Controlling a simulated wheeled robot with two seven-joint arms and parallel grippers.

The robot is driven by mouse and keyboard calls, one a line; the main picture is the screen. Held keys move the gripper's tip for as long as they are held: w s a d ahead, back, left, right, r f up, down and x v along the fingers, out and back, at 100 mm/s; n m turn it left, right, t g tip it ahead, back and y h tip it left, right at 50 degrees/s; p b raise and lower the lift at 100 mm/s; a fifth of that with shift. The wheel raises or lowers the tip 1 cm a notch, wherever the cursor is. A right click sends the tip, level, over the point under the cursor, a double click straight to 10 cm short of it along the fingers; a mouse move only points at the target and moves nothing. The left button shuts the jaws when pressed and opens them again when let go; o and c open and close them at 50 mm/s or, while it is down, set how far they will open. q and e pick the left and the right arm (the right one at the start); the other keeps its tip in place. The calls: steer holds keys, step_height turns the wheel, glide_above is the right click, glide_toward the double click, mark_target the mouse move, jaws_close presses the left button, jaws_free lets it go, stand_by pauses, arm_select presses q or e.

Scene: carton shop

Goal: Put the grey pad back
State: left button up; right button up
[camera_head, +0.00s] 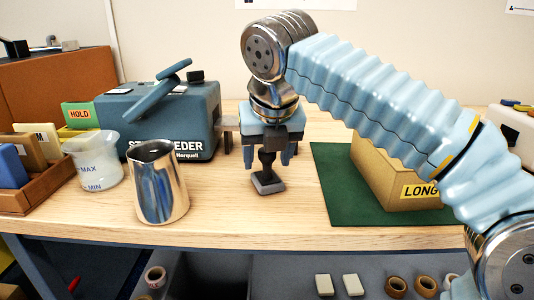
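My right gripper (268,162) hangs pointing down over the middle of the wooden table, its dark fingers close together. A small flat dark-grey piece, which looks like the grey pad (268,183), is at the fingertips, low over the tabletop. Whether it touches the wood is hard to tell. A wooden tray (45,195) at the left edge holds a blue block (11,167), a brown block (25,150) and a cream labelled block (42,139) standing in a row. My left gripper is not in view.
A metal pitcher (160,185) and a white measuring beaker (95,163) stand between the tray and my gripper. A blue-grey feeder machine (185,125) is behind them. A carton marked LONG (395,180) stands on a green mat (330,190) at right. Tape rolls (411,286) lie below.

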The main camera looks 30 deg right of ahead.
steer(key=shift+r, duration=0.4)
steer(key=p+v, duration=0.3)
steer(key=v, duration=0.8)
steer(key=shift+s+r, duration=0.2)
steer(key=shift+r, duration=0.1)
